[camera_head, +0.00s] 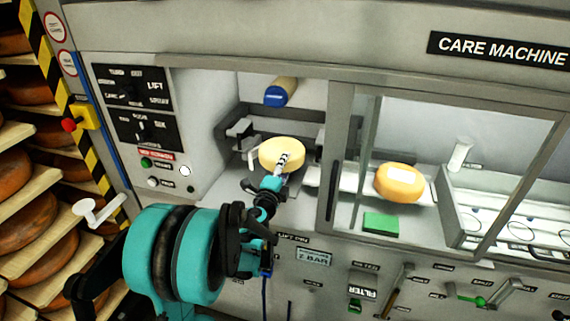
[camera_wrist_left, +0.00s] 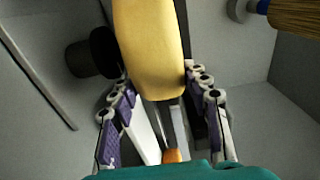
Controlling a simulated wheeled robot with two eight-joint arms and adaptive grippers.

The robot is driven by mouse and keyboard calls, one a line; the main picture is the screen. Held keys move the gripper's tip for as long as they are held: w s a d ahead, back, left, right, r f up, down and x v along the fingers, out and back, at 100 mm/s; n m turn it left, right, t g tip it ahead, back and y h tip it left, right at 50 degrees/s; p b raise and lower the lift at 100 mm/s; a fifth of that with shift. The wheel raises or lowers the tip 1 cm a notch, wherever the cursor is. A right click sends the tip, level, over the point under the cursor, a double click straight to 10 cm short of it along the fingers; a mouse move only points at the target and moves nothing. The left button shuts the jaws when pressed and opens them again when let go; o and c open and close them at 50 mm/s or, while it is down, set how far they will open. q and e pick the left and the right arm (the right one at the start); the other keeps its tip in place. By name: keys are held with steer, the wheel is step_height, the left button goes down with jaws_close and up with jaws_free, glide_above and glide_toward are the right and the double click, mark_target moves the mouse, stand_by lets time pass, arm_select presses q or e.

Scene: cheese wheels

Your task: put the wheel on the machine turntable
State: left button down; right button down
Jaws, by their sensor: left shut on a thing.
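A pale yellow cheese wheel (camera_head: 276,155) is in the open bay of the care machine in the head view. My left gripper (camera_head: 286,160) reaches in from below and is shut on it. In the left wrist view the wheel (camera_wrist_left: 152,50) fills the space between the two fingers of the left gripper (camera_wrist_left: 160,82), seen edge-on. The turntable is not clearly seen; the wheel and gripper cover the middle of the bay. I cannot tell whether the wheel touches a surface beneath it. My right gripper is not in view.
A blue-capped brush roller (camera_head: 279,93) hangs above the wheel. Dark brackets (camera_head: 240,132) flank the bay. Behind the glass panel (camera_head: 345,165) are an orange labelled wheel (camera_head: 398,185) and a green block (camera_head: 381,223). Shelves of wheels (camera_head: 35,180) stand at left.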

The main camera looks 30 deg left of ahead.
arm_select(q)
steer(key=shift+f+b, duration=0.55)
steer(key=shift+f, duration=0.95)
steer(key=shift+f, duration=0.15)
steer(key=c, duration=0.8)
jaws_free()
steer(key=shift+o, duration=0.2)
